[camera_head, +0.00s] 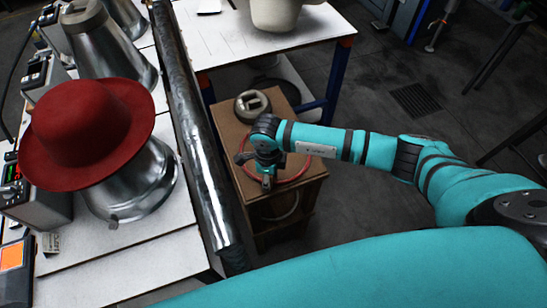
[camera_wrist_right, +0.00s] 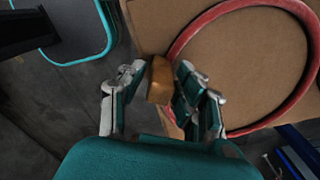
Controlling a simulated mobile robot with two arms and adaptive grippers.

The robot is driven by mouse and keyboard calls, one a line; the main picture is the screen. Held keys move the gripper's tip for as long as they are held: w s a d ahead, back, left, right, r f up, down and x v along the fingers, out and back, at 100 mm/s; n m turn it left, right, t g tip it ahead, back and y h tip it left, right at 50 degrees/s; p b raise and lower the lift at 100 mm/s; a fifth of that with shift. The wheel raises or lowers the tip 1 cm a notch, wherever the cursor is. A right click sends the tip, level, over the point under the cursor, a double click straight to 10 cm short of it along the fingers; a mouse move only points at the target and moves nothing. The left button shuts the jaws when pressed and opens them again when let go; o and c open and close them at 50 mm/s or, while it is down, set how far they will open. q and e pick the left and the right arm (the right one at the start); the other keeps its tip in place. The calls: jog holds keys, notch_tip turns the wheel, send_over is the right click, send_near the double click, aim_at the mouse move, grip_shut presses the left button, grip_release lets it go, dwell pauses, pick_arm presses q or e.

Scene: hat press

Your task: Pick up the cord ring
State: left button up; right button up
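The cord ring (camera_wrist_right: 228,128) is a thin red loop lying on a brown wooden top, with its left part behind my right fingers in the right wrist view. It also shows in the head view (camera_head: 305,172) around and below my right gripper. My right gripper (camera_wrist_right: 160,75) is at the ring's left edge, its fingers apart. A small golden-brown block (camera_wrist_right: 159,82) sits between them; I cannot tell whether it is joined to the ring. Small gaps seem to remain beside the block. My left gripper is out of view.
The ring lies on a small wooden stand (camera_head: 226,117), which also bears a round dark-rimmed part (camera_head: 252,105). A long metal bar (camera_head: 193,110) runs left of the stand. Left of it, a red hat (camera_head: 85,130) sits on a metal form. The floor right of the stand is open.

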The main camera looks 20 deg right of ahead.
grip_shut()
